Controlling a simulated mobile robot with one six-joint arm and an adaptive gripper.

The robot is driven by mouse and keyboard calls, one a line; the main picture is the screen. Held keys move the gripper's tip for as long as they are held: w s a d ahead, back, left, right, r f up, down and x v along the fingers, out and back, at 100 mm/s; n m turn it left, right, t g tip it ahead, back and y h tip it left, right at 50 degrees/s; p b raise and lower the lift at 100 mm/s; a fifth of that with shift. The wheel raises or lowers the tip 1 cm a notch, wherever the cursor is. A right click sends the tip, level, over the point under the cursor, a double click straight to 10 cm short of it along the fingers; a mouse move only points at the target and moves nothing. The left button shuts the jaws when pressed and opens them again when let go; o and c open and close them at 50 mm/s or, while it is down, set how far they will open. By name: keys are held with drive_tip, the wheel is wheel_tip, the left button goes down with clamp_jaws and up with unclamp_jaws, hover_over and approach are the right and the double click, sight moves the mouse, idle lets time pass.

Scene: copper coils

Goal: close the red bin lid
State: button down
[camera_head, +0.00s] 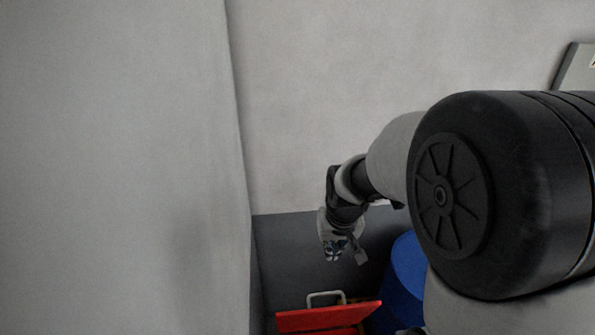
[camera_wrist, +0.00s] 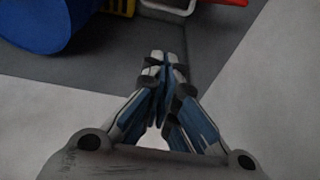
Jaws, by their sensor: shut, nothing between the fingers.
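The red bin lid (camera_head: 328,317) shows at the bottom edge of the head view as a slanted red panel, with a strip of red below it. The rest of the bin is cut off, so I cannot tell how far the lid stands open. A thin red edge (camera_wrist: 235,2) shows at the top of the wrist view. My gripper (camera_head: 336,253) is above and apart from the lid in the head view. In the wrist view my gripper (camera_wrist: 163,57) has its fingertips together, with nothing between them.
A blue drum (camera_head: 405,270) stands right of the lid; it fills the upper left of the wrist view (camera_wrist: 45,25). A pale bar handle (camera_head: 326,295) and yellow parts (camera_wrist: 118,5) are close by. A grey wall (camera_head: 120,170) rises at left.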

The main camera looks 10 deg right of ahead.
drive_tip(key=s+b+x, duration=0.2)
drive_tip(key=x, duration=1.6)
drive_tip(key=shift+a+f, duration=0.15)
drive_tip(key=shift+f, duration=0.15)
